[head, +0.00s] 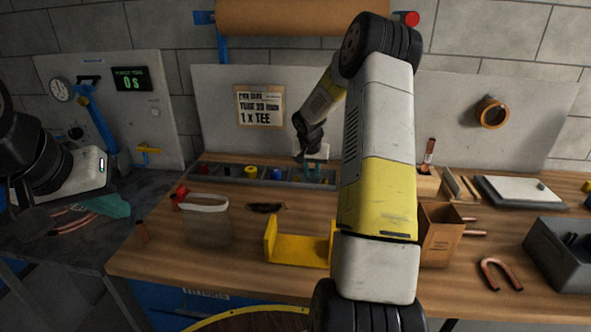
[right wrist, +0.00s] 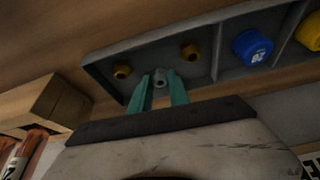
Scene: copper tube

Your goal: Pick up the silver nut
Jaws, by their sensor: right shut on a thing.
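The silver nut (right wrist: 161,78) shows in the right wrist view between the teal fingertips of my right gripper (right wrist: 161,82). The fingers are shut on it. It is at an end compartment of a grey parts tray (right wrist: 111,89), beside two brass-coloured nuts (right wrist: 122,69); I cannot tell if it still touches the tray floor. In the head view my right gripper (head: 309,168) reaches down into the tray (head: 263,183) at the back of the workbench, and the nut is too small to make out. My left gripper (head: 112,207) is at the left over the dark side bench; its jaw opening is unclear.
Blue (right wrist: 252,47) and yellow caps lie in neighbouring compartments. A yellow bracket (head: 298,250), a clear bin with a white rim (head: 206,205) and a brown box (head: 441,235) stand on the workbench. A copper U-bend (head: 499,274) and a dark grey bin (head: 556,262) are at right.

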